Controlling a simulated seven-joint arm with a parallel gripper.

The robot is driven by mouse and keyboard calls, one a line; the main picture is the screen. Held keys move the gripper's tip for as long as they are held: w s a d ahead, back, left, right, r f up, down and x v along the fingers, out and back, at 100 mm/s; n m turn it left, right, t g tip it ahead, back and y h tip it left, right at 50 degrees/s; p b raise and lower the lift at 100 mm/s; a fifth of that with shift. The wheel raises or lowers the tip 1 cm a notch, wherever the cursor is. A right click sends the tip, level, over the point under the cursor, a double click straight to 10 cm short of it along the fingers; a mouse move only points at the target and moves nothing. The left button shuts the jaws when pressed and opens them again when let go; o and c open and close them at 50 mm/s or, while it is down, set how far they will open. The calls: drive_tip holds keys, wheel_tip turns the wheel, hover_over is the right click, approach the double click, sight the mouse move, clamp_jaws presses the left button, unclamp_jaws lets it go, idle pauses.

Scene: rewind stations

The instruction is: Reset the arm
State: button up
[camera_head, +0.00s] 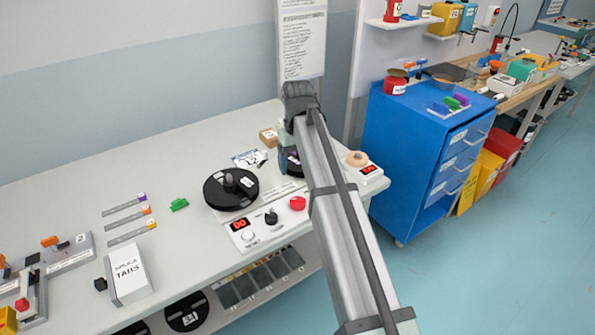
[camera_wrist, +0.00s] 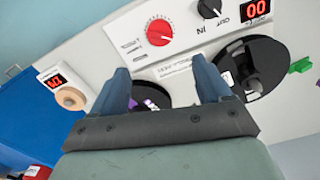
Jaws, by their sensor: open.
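My gripper (camera_wrist: 163,82) is open, with its two blue-grey fingers apart and nothing held between them. It hangs above the right-hand dark reel (camera_wrist: 182,92) of the rewind station. Purple bits show on or by that reel between the fingers, and the fingers hide much of it. In the head view my gripper (camera_head: 284,160) is partly hidden by my arm, which reaches up from the lower right. The left black reel (camera_head: 226,190) is in plain view, and it also shows in the wrist view (camera_wrist: 266,68). No separate part that I can name as the station's arm is clear.
The control panel (camera_head: 262,231) has a red display, white and black knobs and a red knob (camera_head: 297,203). A tape roll (camera_head: 357,159) sits by a second display. A green piece (camera_head: 179,205), labelled strips and a splice tabs box (camera_head: 128,275) lie left. A blue cabinet (camera_head: 400,150) stands right.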

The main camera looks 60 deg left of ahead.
drive_tip(key=shift+r, duration=0.15)
idle(0.5)
